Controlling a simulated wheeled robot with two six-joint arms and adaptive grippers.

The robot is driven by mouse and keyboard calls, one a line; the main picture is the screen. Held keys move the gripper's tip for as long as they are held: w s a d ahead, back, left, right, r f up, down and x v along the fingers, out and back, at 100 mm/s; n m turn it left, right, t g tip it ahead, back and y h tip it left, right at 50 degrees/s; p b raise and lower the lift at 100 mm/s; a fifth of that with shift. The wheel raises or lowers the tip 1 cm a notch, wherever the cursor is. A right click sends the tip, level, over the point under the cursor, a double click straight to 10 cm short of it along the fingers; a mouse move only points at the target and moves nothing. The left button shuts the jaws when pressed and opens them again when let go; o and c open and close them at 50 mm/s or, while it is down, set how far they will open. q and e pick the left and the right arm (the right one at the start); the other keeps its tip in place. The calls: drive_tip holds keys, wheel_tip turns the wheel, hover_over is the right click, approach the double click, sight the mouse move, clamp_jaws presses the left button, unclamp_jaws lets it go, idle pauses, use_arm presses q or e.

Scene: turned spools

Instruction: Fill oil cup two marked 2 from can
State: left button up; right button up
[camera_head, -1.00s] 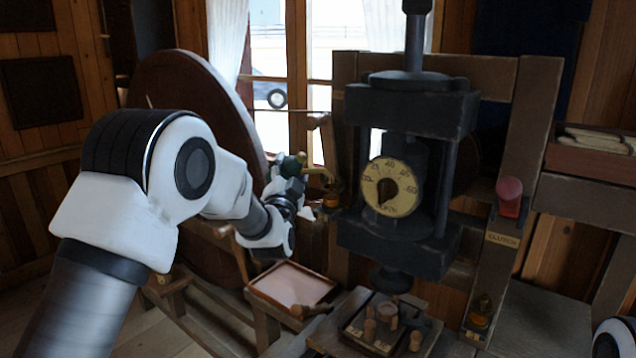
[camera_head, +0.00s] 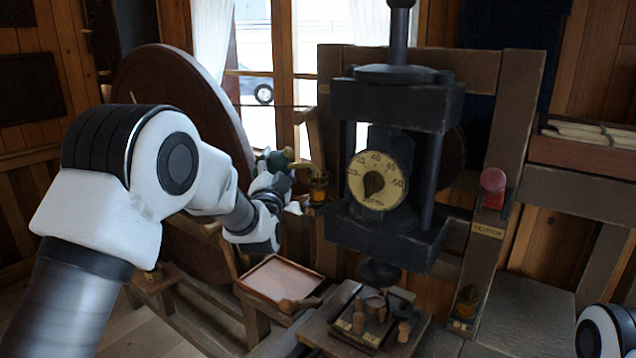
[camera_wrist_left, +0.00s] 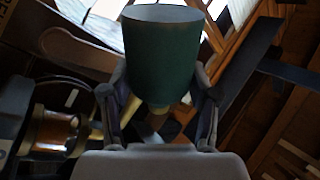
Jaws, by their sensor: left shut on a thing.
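My left gripper (camera_head: 270,181) is shut on a green can (camera_head: 279,161), beside the big wheel and left of the press. In the left wrist view the can (camera_wrist_left: 160,55) stands between the two fingers (camera_wrist_left: 160,92), and its brass spout is partly hidden below it. In the head view the spout reaches right, close above an amber oil cup (camera_head: 318,190); whether it touches I cannot tell. This cup also shows in the left wrist view (camera_wrist_left: 54,131). Another amber cup (camera_head: 466,301) sits low on the right post. I cannot read a 2 on either. My right gripper is out of view.
The black press with its dial (camera_head: 377,181) stands right of the can. A red-knobbed lever (camera_head: 493,181) is on the right post. A shallow tray (camera_head: 281,278) lies below the left gripper. Small wooden spools (camera_head: 375,306) sit in a holder under the press.

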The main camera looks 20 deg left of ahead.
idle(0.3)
use_arm(q)
drive_tip(key=n, duration=0.1)
drive_tip(key=r+n+y+p, duration=0.1)
drive_tip(key=shift+a+r+n+g, duration=0.25)
drive_tip(key=shift+a+n+g, duration=0.1)
drive_tip(key=shift+n+g, duration=0.05)
drive_tip(key=n+p, duration=0.1)
drive_tip(key=a+r+n+g+p, duration=0.1)
drive_tip(key=n, duration=0.1)
drive_tip(key=shift+r+y, duration=0.15)
drive_tip(key=shift+y, duration=0.25)
drive_tip(key=n+p, duration=0.1)
drive_tip(key=a+r+n+g+p, duration=0.1)
drive_tip(key=n, duration=0.1)
drive_tip(key=shift+w+g, duration=0.1)
drive_tip(key=shift+g, duration=0.2)
drive_tip(key=shift+a+f+n, duration=0.1)
drive_tip(key=shift+a+n, duration=0.05)
drive_tip(key=shift+n, duration=0.35)
